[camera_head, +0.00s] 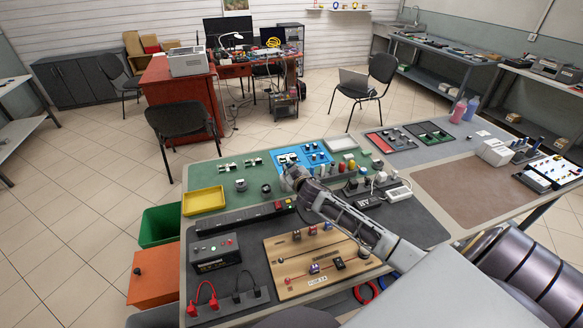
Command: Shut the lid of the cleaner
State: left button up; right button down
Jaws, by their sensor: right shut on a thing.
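My right arm reaches in from the lower right across the workbench (222,170). My right gripper (292,178) is at its far end, over the front edge of the blue mat (318,151). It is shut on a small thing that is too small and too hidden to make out. I cannot tell for sure which object is the cleaner, or how its lid stands. A white device (397,193) lies on the dark mat to the right of the gripper. My left gripper is not in view.
A green bin (160,226) and an orange box (152,275) are beside the bench's left edge. The brown mat (465,190) is mostly bare.

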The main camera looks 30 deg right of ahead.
jog(key=shift+w+d+r+g+y+p, duration=0.1)
jog(key=shift+w+g+y+p, duration=0.2)
jog(key=shift+g+p, duration=0.7)
jog(key=shift+w+d+r+g+y+p, duration=0.1)
jog(key=shift+w+g+p, duration=0.35)
jog(key=shift+p, duration=1)
jog(key=shift+w+g+y+p, duration=0.3)
jog(key=shift+w+g, duration=0.15)
jog(key=shift+g, duration=0.6)
jog(key=shift+w+d+f+g+y, duration=0.2)
jog(key=shift+w+g, duration=0.3)
jog(key=shift+g, duration=0.45)
jog(key=shift+w+d+f+g+y, duration=0.15)
jog(key=shift+w+g, duration=0.3)
jog(key=shift+g, duration=0.5)
jog(key=shift+w+f+g+y+b, duration=0.15)
jog(key=shift+w+g+y+b, duration=0.15)
jog(key=shift+g+b, duration=0.45)
jog(key=shift+w+f+g+b, duration=0.25)
jog(key=shift+g+b, duration=0.25)
jog(key=shift+g, duration=0.25)
jog(key=shift+w+d+f+g+y+b, duration=0.1)
jog(key=shift+w+f+g+y+b, duration=0.35)
jog(key=shift+b, duration=1)
jog(key=shift+w+d+r+g+b, duration=0.1)
jog(key=shift+g+b, duration=0.65)
jog(key=shift+b, duration=0.65)
